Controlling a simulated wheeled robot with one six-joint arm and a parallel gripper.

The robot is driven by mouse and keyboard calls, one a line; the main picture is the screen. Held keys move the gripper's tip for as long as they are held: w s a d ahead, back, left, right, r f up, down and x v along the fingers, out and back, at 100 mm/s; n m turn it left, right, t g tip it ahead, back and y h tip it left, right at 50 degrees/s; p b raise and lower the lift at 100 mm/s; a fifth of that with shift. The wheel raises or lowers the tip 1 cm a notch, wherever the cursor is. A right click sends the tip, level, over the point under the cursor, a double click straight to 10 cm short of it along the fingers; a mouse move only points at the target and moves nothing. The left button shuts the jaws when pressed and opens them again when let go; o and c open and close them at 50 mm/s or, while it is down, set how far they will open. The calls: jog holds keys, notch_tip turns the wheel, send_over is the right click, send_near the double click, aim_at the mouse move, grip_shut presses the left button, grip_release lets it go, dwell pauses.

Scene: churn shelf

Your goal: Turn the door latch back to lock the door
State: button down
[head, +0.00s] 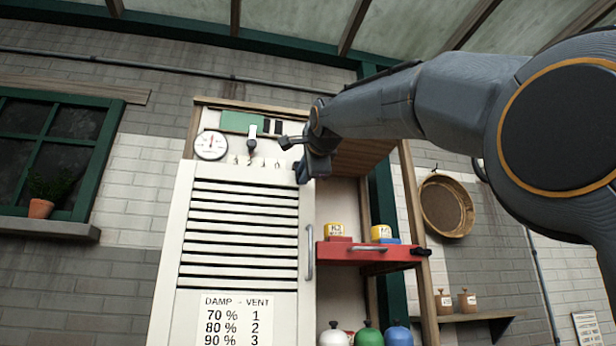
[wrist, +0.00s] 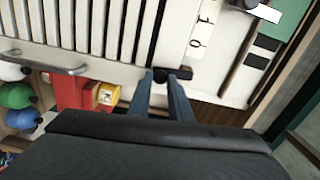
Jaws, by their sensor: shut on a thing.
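The white slatted door (head: 307,215) stands upright in the head view and looks closed against its frame. A small dark latch (wrist: 186,72) shows at the door's edge in the wrist view. My gripper (wrist: 163,76) is shut on the latch, with its two blue-grey fingers on either side of it. In the head view my gripper (head: 303,172) is at the upper right corner of the door, where it hides the latch. The latch's exact turn angle is hard to tell.
A vertical door handle (head: 310,253) is below.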

jog(key=shift+a+f+m, duration=0.1)
jog(key=shift+a+m, duration=0.1)
jog(key=shift+m, duration=0.3)
jog(key=c, duration=1.6)
grip_release()
jog(key=shift+a, duration=0.1)
jog(key=shift+c, duration=0.2)
jog(key=shift+s+b, duration=0.2)
jog(key=shift+b, duration=0.1)
jog(key=b+v, duration=0.3)
jog(key=v, duration=0.4)
jog(key=shift+s, duration=0.3)
jog(key=shift+d, duration=0.25)
